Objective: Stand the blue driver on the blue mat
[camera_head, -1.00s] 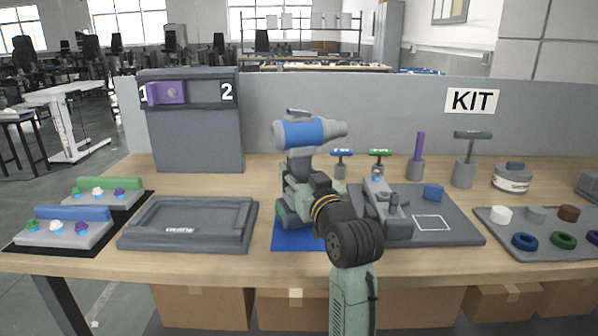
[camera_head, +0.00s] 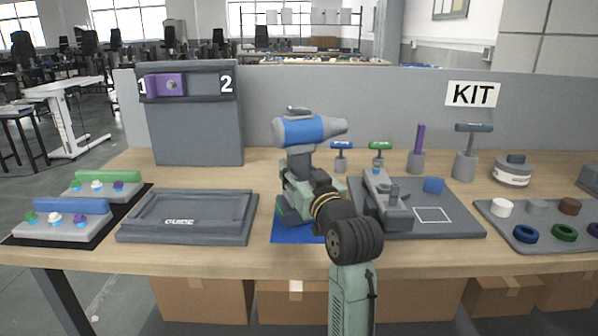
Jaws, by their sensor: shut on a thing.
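The blue driver (camera_head: 305,131) is upright, with its nose pointing right and its grey handle going down. My gripper (camera_head: 303,190) is shut on the driver's handle, and my arm reaches in from the front right. The blue mat (camera_head: 290,236) lies at the table's front edge, directly below the driver. The driver's lower end is largely hidden by my gripper and wrist, so I cannot tell whether it touches the mat.
A grey tray (camera_head: 130,236) lies left of the mat. Small T-handled tools, including a green one (camera_head: 380,146), stand behind. A grey cabinet (camera_head: 196,135) stands at the back left.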

